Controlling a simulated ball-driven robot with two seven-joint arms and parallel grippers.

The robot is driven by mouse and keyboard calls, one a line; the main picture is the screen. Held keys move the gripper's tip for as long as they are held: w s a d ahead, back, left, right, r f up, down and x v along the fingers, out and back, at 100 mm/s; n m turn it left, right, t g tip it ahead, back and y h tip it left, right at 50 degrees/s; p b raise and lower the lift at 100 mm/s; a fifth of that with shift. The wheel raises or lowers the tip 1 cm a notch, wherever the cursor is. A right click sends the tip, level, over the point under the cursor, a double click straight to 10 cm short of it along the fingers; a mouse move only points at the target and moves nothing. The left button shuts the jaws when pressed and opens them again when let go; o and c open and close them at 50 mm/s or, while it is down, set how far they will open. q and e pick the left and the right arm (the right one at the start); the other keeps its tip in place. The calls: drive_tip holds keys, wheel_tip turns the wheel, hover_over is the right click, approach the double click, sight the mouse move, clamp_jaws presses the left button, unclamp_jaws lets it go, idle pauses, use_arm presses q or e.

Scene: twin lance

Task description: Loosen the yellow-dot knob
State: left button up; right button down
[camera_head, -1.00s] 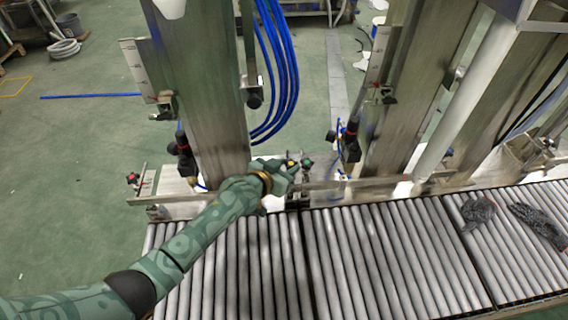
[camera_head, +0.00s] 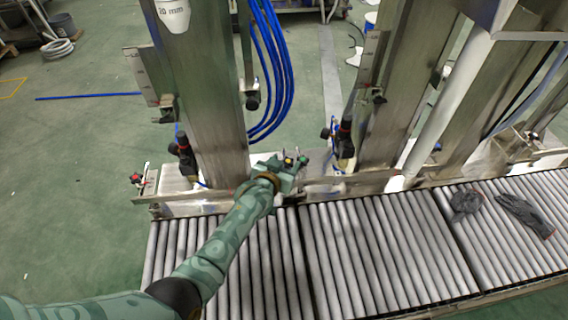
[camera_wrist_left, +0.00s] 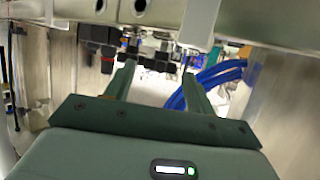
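The yellow-dot knob (camera_head: 289,161) is a small dark knob with a yellow spot, low beside the steel post above the roller conveyor in the head view. My left gripper (camera_head: 300,165) is right at it; its fingers partly cover the knob area. In the left wrist view my left gripper (camera_wrist_left: 158,80) has its two green fingers spread apart, with a bright gap between them. Dark fittings (camera_wrist_left: 155,62) lie beyond the fingertips there. I cannot make out the yellow dot in that view, nor whether a finger touches the knob. My right gripper is not in view.
The roller conveyor (camera_head: 385,245) runs along the front, with dark gloves (camera_head: 525,212) lying on its right part. Steel posts (camera_head: 205,95) and blue hoses (camera_head: 272,75) rise behind the knobs. A red-dot knob (camera_head: 136,178) sits at the left end of the frame.

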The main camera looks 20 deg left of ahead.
use_arm(q)
drive_tip(key=shift+s+r, duration=0.15)
drive_tip(key=shift+s, duration=0.1)
drive_tip(key=p+v, duration=1)
drive_tip(key=v, duration=0.5)
drive_tip(key=shift+s, duration=0.35)
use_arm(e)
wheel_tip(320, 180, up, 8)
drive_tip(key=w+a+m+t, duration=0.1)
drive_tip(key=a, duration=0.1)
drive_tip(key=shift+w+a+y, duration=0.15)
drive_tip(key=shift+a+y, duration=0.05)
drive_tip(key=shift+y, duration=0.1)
use_arm(q)
drive_tip(key=shift+a, duration=0.15)
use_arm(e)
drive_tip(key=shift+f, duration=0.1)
